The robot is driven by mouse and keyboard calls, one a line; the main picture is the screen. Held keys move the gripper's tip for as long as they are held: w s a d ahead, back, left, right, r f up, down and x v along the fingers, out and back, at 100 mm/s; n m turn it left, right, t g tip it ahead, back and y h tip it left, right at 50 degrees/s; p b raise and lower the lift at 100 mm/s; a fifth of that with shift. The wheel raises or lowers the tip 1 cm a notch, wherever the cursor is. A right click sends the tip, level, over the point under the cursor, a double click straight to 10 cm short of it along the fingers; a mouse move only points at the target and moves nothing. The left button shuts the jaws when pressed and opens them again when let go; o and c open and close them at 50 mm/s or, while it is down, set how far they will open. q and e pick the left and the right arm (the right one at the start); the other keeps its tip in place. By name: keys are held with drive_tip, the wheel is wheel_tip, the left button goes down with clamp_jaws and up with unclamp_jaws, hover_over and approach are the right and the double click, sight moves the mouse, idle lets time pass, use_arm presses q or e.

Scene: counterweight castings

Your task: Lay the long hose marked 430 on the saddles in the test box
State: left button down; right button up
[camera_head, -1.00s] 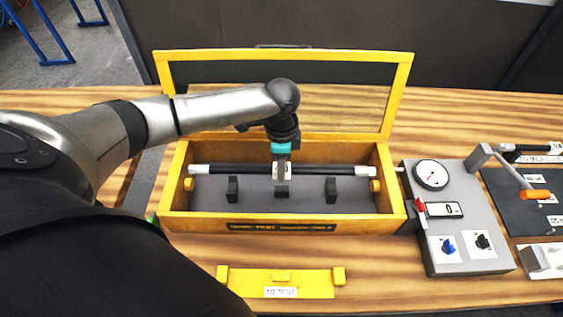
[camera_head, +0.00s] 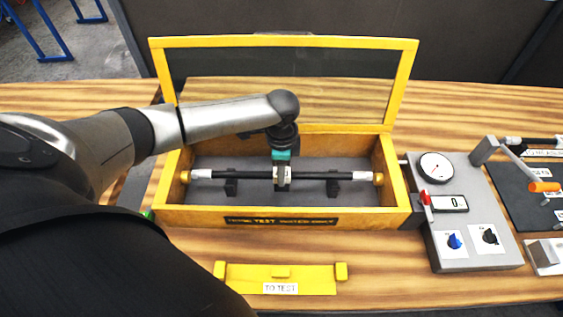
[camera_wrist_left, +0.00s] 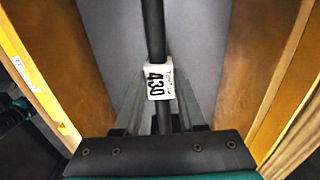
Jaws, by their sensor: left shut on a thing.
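The long black hose (camera_head: 255,175) has silvery-white end fittings and lies level across the inside of the test box (camera_head: 200,217). Its white tag reads 430 in the left wrist view (camera_wrist_left: 158,82). My left gripper (camera_head: 281,181) is shut on the hose at its middle, by the tag. The hose lies over the dark saddles, with the left saddle (camera_head: 231,188) and the right saddle (camera_head: 332,189) showing below it. The middle saddle is hidden behind the gripper. I cannot tell whether the hose touches the saddles. My right gripper is not in view.
The box's framed clear lid (camera_head: 283,42) stands open behind it. A yellow TO TEST rack (camera_head: 280,278) lies empty in front. A grey panel (camera_head: 470,225) with gauge and knobs stands at the right, with a dark board (camera_head: 500,200) beyond it.

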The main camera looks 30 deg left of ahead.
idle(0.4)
use_arm(q)
drive_tip(key=shift+p, duration=0.45)
drive_tip(key=shift+p, duration=0.7)
idle(0.8)
drive_tip(key=shift+f+b, duration=0.4)
drive_tip(key=shift+f, duration=0.25)
idle(0.5)
drive_tip(key=shift+c, duration=2)
unclamp_jaws()
